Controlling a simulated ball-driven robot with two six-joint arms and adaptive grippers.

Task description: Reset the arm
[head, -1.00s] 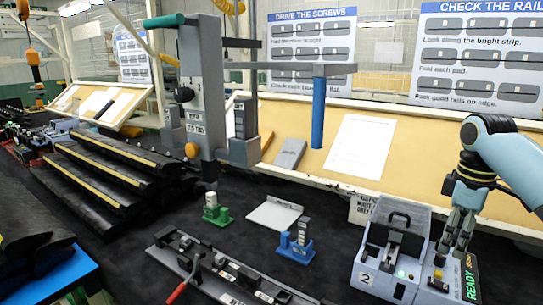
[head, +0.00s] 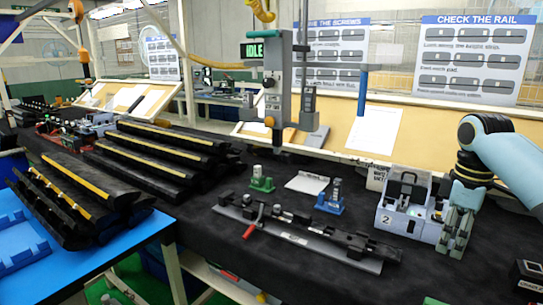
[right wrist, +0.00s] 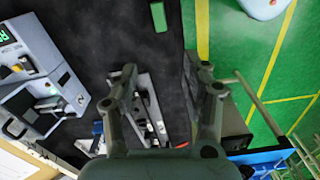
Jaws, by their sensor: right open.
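My right arm (head: 505,170) comes in from the right edge of the head view. Its gripper (head: 452,245) points down in front of the right end of the grey test box (head: 403,204) marked 2. I cannot tell whether it touches the box. In the right wrist view the two fingers of my right gripper (right wrist: 168,82) are spread apart with nothing between them. The test box (right wrist: 35,85) is at the left there, apart from the fingers. My left gripper is not in view.
A long grey rail fixture (head: 305,235) with a red lever lies on the dark bench. Green (head: 262,180) and blue (head: 330,198) small stands are behind it. A tool column (head: 277,85) hangs above. A blue table (head: 95,255) with black trim strips (head: 70,200) is at lower left.

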